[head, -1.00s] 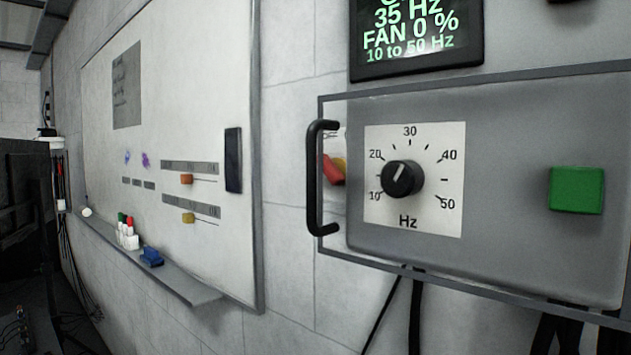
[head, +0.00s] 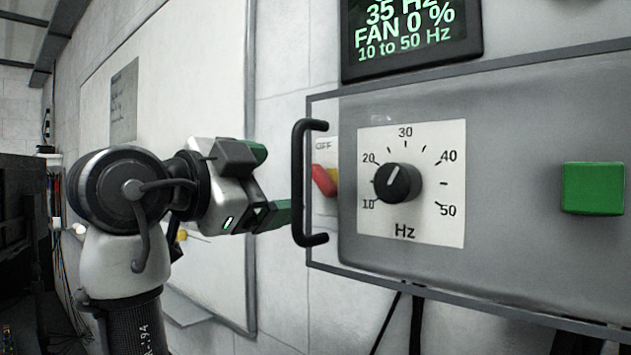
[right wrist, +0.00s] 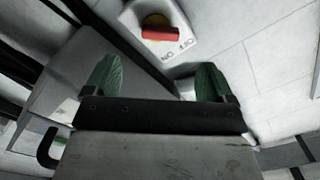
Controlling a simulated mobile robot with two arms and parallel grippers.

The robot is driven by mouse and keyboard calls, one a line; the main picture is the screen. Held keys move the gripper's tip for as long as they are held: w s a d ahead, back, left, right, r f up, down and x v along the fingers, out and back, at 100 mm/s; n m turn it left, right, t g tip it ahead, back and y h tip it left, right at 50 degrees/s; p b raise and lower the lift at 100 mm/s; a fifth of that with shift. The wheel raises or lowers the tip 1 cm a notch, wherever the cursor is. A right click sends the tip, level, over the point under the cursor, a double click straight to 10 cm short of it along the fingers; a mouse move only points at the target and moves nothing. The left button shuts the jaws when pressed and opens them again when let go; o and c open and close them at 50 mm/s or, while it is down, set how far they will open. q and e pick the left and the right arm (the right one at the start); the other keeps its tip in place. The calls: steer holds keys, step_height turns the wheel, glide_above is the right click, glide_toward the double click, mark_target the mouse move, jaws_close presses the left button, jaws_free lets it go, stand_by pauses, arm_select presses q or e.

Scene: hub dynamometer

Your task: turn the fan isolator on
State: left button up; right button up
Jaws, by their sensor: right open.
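The fan isolator's red handle (head: 323,180) sits in front of a yellow disc on a pale plate marked OFF at its top. In the head view it shows just right of the black pull handle (head: 299,185), and the grey panel's edge hides part of it. My right gripper (head: 268,185) is open and empty, with green fingertips, left of the pull handle. In the right wrist view the red handle (right wrist: 161,34) lies crosswise, beyond and between the spread fingertips (right wrist: 157,75), apart from them. An ON label shows inverted beside it. My left gripper is not in view.
The grey panel carries a Hz dial (head: 398,183) and a green button (head: 592,188). A dark display (head: 411,35) above reads 35 Hz, FAN 0 %. A whiteboard (head: 205,85) hangs on the wall behind my right arm. Cables hang below the panel.

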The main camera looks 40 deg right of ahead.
steer(key=d+p, duration=0.1)
steer(key=d, duration=0.8)
steer(key=shift+w, duration=0.4)
steer(key=c, duration=0.9)
steer(key=shift+m, duration=0.3)
steer(key=m+b, duration=0.1)
steer(key=m, duration=0.4)
steer(key=m+b, duration=0.1)
steer(key=m, duration=1.1)
steer(key=shift+s+b, duration=0.4)
